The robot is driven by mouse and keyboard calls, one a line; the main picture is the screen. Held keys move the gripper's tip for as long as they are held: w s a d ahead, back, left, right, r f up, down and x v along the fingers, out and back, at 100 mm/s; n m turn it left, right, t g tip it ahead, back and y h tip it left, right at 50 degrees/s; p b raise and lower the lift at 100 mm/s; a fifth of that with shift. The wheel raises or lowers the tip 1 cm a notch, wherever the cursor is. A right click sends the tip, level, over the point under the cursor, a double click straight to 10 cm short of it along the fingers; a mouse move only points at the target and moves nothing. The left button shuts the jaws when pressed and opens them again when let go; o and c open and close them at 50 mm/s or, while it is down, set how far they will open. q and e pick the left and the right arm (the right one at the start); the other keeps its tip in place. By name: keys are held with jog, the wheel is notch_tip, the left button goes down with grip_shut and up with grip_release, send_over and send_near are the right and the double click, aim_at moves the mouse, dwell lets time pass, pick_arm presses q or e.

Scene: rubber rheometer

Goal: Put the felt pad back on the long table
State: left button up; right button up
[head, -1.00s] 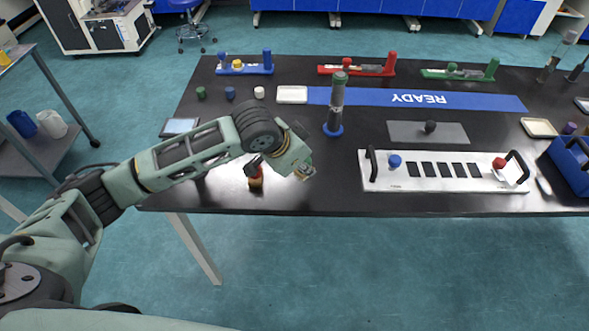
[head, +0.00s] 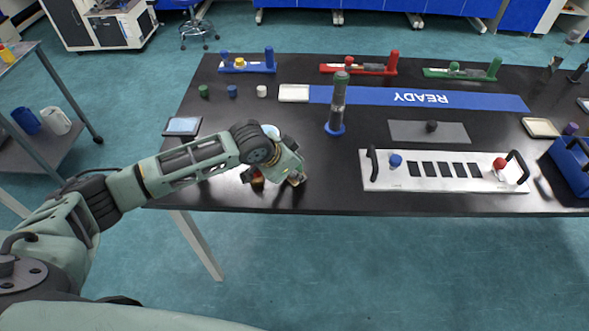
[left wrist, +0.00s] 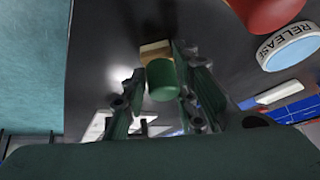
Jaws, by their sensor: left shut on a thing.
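My left gripper (head: 297,180) is low over the front left part of the black long table (head: 340,190). In the left wrist view its fingers (left wrist: 168,82) are shut around a green cylindrical grip (left wrist: 162,80) with a tan block (left wrist: 155,49) at its far end. I take this piece to be the felt pad. It lies very near the table top; I cannot tell whether it touches. In the head view the gripper mostly hides it. My right gripper is not in view.
A red-topped item (left wrist: 265,10) and a round RELEASE disc (left wrist: 290,46) are close beside the gripper. A dark post with a blue base (head: 335,128) and a white plate with handles (head: 440,171) stand to the right. Bare table lies between.

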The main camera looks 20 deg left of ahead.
pick_arm(q)
jog(key=o, duration=1)
jog(key=shift+r, duration=0.2)
jog(key=v, duration=1.2)
jog(key=shift+w, duration=0.1)
jog(key=shift+d, duration=0.1)
